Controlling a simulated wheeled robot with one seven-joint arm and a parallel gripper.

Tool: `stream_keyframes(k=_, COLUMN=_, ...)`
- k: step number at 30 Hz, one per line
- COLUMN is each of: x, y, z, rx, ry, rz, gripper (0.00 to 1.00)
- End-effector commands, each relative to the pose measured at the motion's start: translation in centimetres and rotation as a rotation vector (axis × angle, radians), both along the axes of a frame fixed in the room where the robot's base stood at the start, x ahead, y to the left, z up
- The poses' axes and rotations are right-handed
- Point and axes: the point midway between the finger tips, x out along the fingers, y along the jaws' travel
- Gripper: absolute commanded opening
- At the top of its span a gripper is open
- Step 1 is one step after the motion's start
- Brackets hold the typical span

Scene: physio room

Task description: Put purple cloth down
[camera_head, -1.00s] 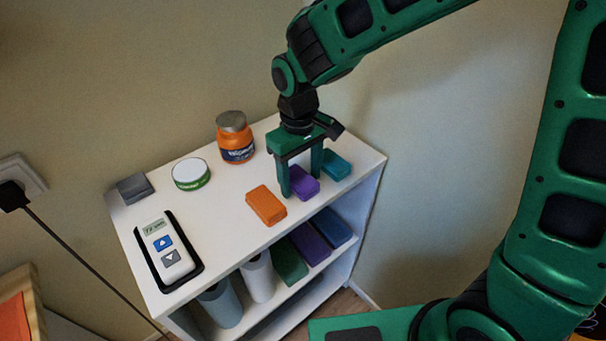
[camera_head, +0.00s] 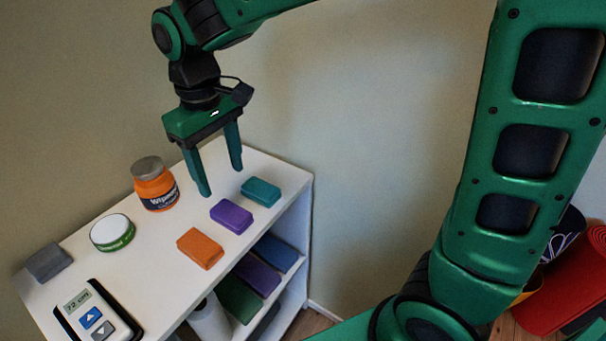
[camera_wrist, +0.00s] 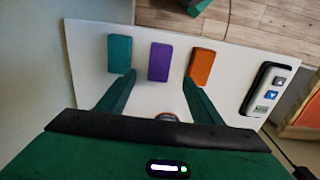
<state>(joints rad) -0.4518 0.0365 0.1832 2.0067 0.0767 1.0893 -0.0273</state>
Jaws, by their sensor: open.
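The purple cloth (camera_head: 231,216) is a folded block lying flat on the white shelf top, between an orange cloth (camera_head: 200,248) and a teal cloth (camera_head: 261,192). In the wrist view the purple cloth (camera_wrist: 160,61) lies between the teal cloth (camera_wrist: 120,54) and the orange cloth (camera_wrist: 202,67). My gripper (camera_head: 222,180) is open and empty, raised above the shelf top behind the purple cloth. Its fingers are apart from the cloth. In the wrist view the fingertips (camera_wrist: 160,78) frame the purple cloth from a distance.
On the white shelf unit (camera_head: 160,268) stand an orange wipes jar (camera_head: 155,187), a round tin (camera_head: 112,233), a grey block (camera_head: 48,262) and a white remote (camera_head: 91,318). Several darker folded cloths (camera_head: 257,274) lie on the shelf below.

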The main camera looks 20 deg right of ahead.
Motion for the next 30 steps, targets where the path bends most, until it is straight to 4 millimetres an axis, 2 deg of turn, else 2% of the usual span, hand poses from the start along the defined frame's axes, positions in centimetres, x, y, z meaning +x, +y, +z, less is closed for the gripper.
stream_keyframes(k=5, x=0.1, y=-0.4, z=0.0, rx=-0.001, ry=-0.001, rz=-0.01, gripper=0.6)
stream_keyframes(k=7, x=0.2, y=-2.1, z=0.1, rx=-0.004, ry=-0.004, rz=-0.047, gripper=0.6)
stream_keyframes(k=8, x=0.2, y=-3.3, z=0.2, rx=-0.008, ry=-0.007, rz=-0.073, gripper=0.6)
stream_keyframes(k=10, x=0.1, y=-7.2, z=0.3, rx=-0.015, ry=-0.012, rz=-0.16, gripper=0.6)
stream_keyframes(k=13, x=-1.2, y=-14.8, z=0.3, rx=-0.026, ry=-0.018, rz=-0.341, gripper=0.6)
stream_keyframes(k=15, x=-3.3, y=-20.2, z=0.0, rx=-0.03, ry=-0.019, rz=-0.485, gripper=0.6)
stream_keyframes(k=18, x=-7.3, y=-26.6, z=-0.7, rx=-0.026, ry=-0.015, rz=-0.682, gripper=0.6)
stream_keyframes(k=21, x=-11.9, y=-31.0, z=-1.8, rx=-0.014, ry=-0.008, rz=-0.86, gripper=0.6)
stream_keyframes(k=25, x=-16.8, y=-34.0, z=-3.2, rx=0.008, ry=0.001, rz=-1.031, gripper=0.6)
stream_keyframes(k=27, x=-18.6, y=-35.0, z=-3.8, rx=0.017, ry=0.005, rz=-1.092, gripper=0.6)
stream_keyframes(k=30, x=-20.0, y=-36.0, z=-4.3, rx=0.027, ry=0.009, rz=-1.139, gripper=0.6)
